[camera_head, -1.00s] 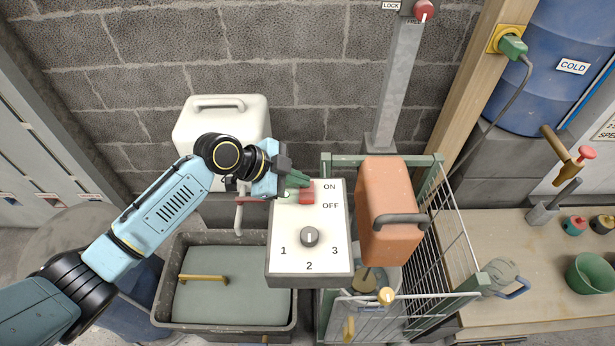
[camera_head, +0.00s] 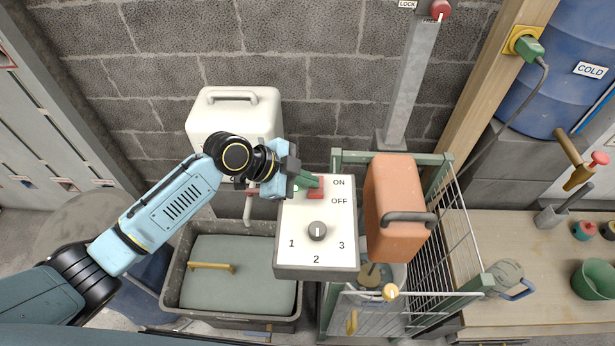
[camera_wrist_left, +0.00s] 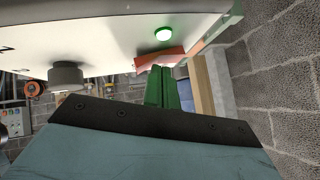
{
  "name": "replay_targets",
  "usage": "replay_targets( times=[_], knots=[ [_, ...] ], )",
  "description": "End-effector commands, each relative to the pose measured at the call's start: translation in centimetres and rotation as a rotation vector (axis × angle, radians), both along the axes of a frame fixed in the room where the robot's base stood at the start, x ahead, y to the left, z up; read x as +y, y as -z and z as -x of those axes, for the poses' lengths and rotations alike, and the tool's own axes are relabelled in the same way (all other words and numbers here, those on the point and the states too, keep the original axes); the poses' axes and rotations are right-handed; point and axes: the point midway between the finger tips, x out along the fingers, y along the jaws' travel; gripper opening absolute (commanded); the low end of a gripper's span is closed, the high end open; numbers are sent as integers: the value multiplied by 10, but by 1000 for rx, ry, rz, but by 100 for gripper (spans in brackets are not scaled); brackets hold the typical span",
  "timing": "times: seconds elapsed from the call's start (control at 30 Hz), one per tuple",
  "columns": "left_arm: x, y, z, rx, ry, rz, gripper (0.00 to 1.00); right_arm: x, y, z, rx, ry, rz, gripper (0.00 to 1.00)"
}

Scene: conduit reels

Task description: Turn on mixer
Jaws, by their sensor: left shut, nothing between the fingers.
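The white control box (camera_head: 300,255) stands in the middle of the head view. It has ON and OFF labels, a grey knob (camera_head: 317,231) and the numbers 1, 2 and 3. The left gripper's green fingers are shut and empty, at the switch; in the left wrist view the fingers (camera_wrist_left: 165,88) reach up to the red switch (camera_wrist_left: 158,61). I cannot tell if they touch. A green lamp (camera_wrist_left: 163,34) glows on the box there. My right gripper is not in view.
A white canister (camera_head: 232,122) is behind my left arm. A grey bin (camera_head: 170,285) lies below. A workbench (camera_head: 500,228) is at the right.

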Motion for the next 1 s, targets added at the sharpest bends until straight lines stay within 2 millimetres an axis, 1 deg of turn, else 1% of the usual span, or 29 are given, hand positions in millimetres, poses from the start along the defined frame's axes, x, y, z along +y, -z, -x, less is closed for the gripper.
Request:
replay_targets(
  times=[0.17, 0.3, 0.37, 0.4, 0.43, 0.6, 0.7, 0.83, 1.0],
  knots=[
    [1, -18, 0, -1, -2, -1, 0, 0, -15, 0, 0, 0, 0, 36],
    [2, -40, 1, -2, -2, 0, 0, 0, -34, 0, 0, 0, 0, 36],
    [4, -49, 1, -3, -4, -1, 0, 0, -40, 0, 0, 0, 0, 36],
    [14, -52, 1, -7, -6, -1, 0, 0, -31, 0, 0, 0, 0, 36],
    [20, -55, 2, -8, -5, -4, 0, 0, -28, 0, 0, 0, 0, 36],
    [47, -81, 5, -5, -5, -4, 0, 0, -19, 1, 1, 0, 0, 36],
    [58, -94, 7, -4, -4, -3, 0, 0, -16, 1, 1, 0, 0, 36],
    [68, -104, 8, -2, -4, -1, 0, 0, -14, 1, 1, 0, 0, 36],
    [73, -110, 9, -1, -4, -1, 0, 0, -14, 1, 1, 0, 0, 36]
  ],
)
